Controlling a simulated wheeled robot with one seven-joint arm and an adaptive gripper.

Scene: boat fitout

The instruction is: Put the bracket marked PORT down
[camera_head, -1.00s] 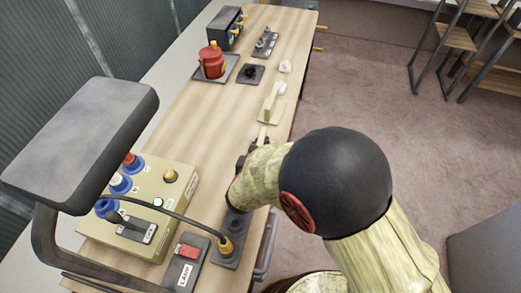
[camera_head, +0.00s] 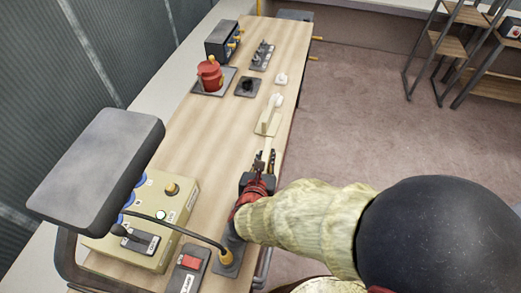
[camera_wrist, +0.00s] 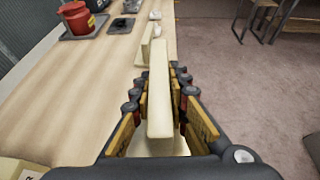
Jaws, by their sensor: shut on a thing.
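My gripper (camera_wrist: 160,98) is shut on a long cream bracket (camera_wrist: 159,75) that stands between its fingers, above the bench's right edge. In the head view my gripper (camera_head: 264,160) sits over the near right part of the bench, with the held bracket (camera_head: 268,145) showing just beyond it. A second cream bracket (camera_head: 267,120) with an upright part stands on the bench straight ahead; it also shows in the wrist view (camera_wrist: 146,46). No PORT marking is readable on either one. The held bracket's lower end is hidden, so I cannot tell whether it touches the bench.
The wooden bench (camera_head: 215,130) has free room left of my gripper. A red pot (camera_head: 209,75), a black fitting (camera_head: 247,85) and a small white piece (camera_head: 281,78) stand farther along. A switch box (camera_head: 168,205) and a red-switch panel (camera_head: 190,262) are near. Carpet lies right.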

